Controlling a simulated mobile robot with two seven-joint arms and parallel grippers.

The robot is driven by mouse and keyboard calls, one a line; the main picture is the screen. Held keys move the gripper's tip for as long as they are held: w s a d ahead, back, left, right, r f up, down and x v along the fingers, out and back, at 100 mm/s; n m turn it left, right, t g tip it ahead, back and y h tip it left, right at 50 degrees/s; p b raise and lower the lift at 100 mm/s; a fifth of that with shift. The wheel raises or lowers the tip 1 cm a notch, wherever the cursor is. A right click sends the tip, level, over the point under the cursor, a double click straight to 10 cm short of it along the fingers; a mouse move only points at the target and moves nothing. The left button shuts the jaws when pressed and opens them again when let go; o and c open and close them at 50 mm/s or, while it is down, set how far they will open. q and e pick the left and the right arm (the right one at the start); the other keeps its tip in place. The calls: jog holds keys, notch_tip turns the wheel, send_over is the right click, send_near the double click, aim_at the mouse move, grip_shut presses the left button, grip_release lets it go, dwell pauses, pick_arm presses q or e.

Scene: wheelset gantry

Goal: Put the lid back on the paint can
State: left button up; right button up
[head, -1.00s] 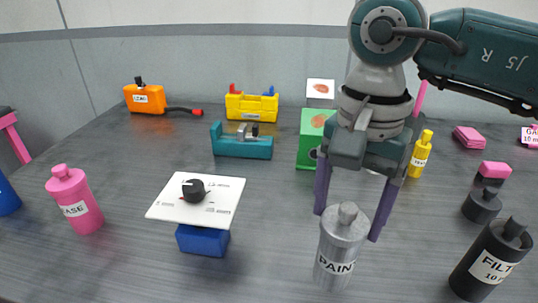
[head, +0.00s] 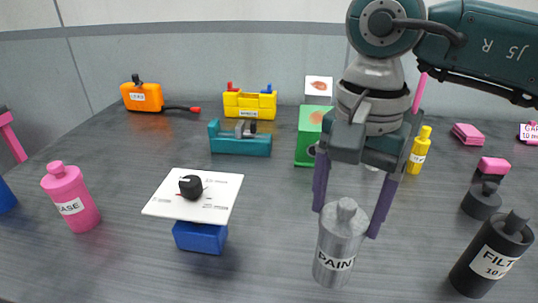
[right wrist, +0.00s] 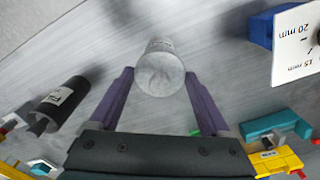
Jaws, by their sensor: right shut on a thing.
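The paint can (head: 333,262) is a silver cylinder labelled PAINT, upright on the grey table at the lower centre right of the head view. Its silver lid (head: 344,222) with a knob is at the can's top; I cannot tell whether it is fully seated. My right gripper (head: 344,224) reaches down from above, with one purple finger on each side of the can's top. It is shut on the lid. In the right wrist view, the round silver lid (right wrist: 160,75) lies between the finger ends. My left gripper is out of view.
A black FILT bottle (head: 490,258) and a dark pot (head: 481,202) stand to the right. A blue block (head: 200,237) under a white dial plate (head: 222,198) and a pink bottle (head: 70,200) are left. A green box (head: 308,138) stands behind. Table between plate and can is clear.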

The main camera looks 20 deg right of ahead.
dwell(0.3)
jog(key=o, duration=1.2)
jog(key=shift+c, duration=0.2)
jog(key=shift+r, duration=0.1)
jog(key=shift+r+p, duration=1.2)
jog(key=shift+r, duration=0.4)
jog(key=shift+r+p, duration=1.2)
jog(key=shift+r, duration=0.65)
